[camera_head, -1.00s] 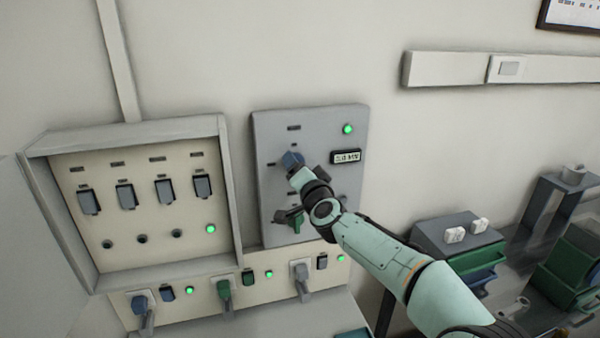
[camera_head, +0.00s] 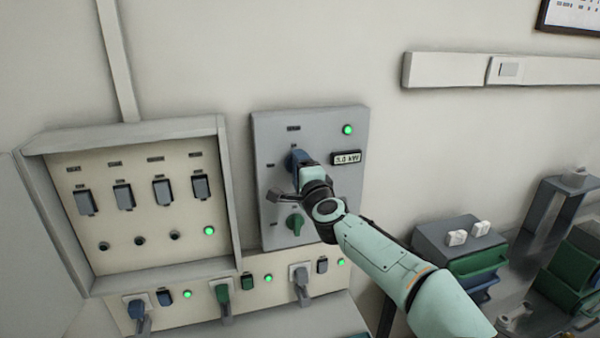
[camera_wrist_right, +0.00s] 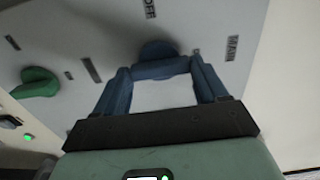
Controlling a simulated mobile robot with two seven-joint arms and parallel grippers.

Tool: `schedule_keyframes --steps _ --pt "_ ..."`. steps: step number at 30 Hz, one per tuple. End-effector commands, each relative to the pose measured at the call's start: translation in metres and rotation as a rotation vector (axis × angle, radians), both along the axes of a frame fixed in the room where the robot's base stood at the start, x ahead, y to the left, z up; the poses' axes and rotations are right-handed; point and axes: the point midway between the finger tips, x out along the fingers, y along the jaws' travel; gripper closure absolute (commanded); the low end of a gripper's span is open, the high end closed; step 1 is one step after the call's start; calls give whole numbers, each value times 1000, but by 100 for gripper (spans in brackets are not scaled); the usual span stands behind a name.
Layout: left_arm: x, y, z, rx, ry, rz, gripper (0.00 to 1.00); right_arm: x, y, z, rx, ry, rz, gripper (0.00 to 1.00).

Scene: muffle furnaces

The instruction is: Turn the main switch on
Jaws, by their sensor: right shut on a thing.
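The main switch is a blue rotary knob (camera_head: 295,157) on the upper part of a grey wall panel (camera_head: 272,128). My right gripper (camera_head: 300,164) reaches it from the lower right and covers part of it. In the right wrist view, the gripper (camera_wrist_right: 160,68) is shut on the blue knob (camera_wrist_right: 158,50), with a finger on each side of its grip. The labels OFF (camera_wrist_right: 150,9) and MAIN (camera_wrist_right: 232,48) show near the knob there. My left gripper is out of view.
A green knob (camera_head: 295,224) sits below on the same panel. A green lamp (camera_head: 347,129) is lit, above a display (camera_head: 346,157). An open breaker box (camera_head: 135,267) stands left; sockets with plugs (camera_head: 302,280) run below.

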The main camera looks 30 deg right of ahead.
Motion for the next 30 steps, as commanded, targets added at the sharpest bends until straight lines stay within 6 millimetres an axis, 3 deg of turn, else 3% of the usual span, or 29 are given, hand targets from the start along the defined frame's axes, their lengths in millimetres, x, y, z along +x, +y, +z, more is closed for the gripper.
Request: schedule_keyframes --steps 16,17,19,30 --pt "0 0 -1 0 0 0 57 0 0 1 29 -9 -1 58" --pt "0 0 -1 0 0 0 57 0 0 1 29 -9 -1 24" --pt "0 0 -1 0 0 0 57 0 0 1 28 -9 -1 2" --pt "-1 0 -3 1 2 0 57 -4 1 0 25 -7 0 2"
